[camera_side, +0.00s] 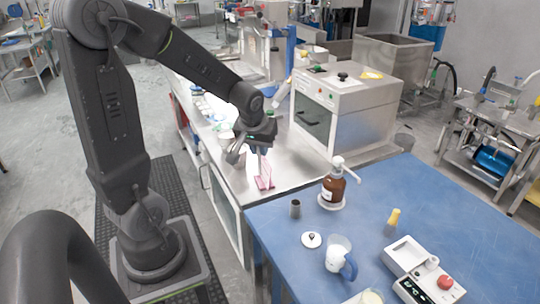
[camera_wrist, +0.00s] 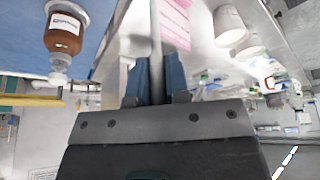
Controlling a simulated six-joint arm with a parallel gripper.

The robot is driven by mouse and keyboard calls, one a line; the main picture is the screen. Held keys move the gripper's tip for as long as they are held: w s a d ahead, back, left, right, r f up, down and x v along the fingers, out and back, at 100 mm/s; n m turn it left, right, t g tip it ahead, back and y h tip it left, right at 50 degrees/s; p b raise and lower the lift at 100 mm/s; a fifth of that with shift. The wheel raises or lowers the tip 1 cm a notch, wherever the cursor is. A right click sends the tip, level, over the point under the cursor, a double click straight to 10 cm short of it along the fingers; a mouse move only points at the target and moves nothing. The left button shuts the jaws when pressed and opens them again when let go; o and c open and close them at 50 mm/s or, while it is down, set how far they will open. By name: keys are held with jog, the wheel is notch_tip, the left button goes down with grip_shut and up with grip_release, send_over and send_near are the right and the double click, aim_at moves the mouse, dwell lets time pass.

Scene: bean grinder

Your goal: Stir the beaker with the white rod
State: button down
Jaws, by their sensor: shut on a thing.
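My gripper (camera_side: 261,148) is over the steel counter and points down. In the wrist view its two blue-grey fingers (camera_wrist: 158,75) are shut on the white rod (camera_wrist: 156,35), which runs away between them. In the side view the rod shows only as a thin pale line below the gripper, close to a pink rack (camera_side: 265,183); whether its lower end touches the rack I cannot tell. The rack also shows beside the rod in the wrist view (camera_wrist: 176,25). A clear beaker with white contents and a blue handle (camera_side: 338,255) stands on the blue table, right of and nearer than my gripper.
A brown pump bottle (camera_side: 333,188), a small dark cup (camera_side: 295,208), a white lid (camera_side: 311,240), a yellow-topped brush-like tool (camera_side: 392,220) and a white device with a red knob (camera_side: 425,272) stand around the beaker. A steel oven-like box (camera_side: 345,105) stands behind. White cups (camera_wrist: 230,25) are on the counter.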

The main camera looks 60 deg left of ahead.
jog(key=w+d+h, duration=0.1)
jog(key=w+d, duration=0.3)
jog(key=d, duration=0.5)
jog(key=w+d+h, duration=0.1)
jog(key=w+d, duration=0.3)
jog(key=d, duration=0.5)
jog(key=s+d+h, duration=0.2)
jog(key=d, duration=1.7)
jog(key=shift+n, duration=0.3)
jog(key=shift+d+f, duration=0.1)
jog(key=shift+f, duration=5.15)
jog(key=shift+d, duration=0.1)
